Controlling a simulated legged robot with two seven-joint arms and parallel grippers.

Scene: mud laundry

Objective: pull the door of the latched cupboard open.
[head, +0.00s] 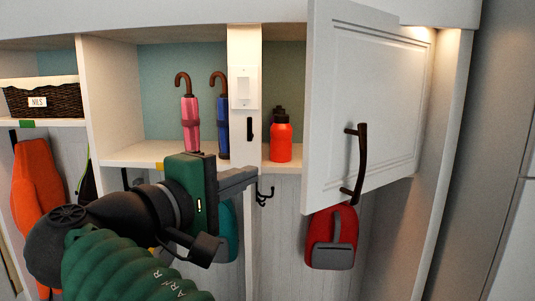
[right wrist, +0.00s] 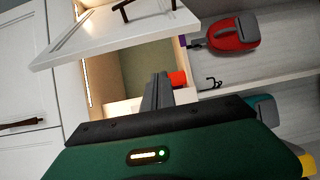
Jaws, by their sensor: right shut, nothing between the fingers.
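The white cupboard door (head: 335,110) stands open at an angle, hinged on its right side in the head view. Its dark bar handle (head: 357,160) is on the outer face, with nothing gripping it. The door also shows at the top of the right wrist view (right wrist: 115,30). My right gripper (head: 250,176) is shut and empty, in front of the post left of the cupboard opening and apart from the handle. Its closed fingers (right wrist: 157,92) point toward the opening in the right wrist view. My left gripper is in neither view.
A red bottle (head: 281,140) stands on the shelf inside the opening. A red bag (head: 331,237) hangs below the door. A dark hook (head: 265,194) is close to my right fingertips. Pink (head: 190,122) and blue (head: 222,125) umbrellas stand in the left cubby.

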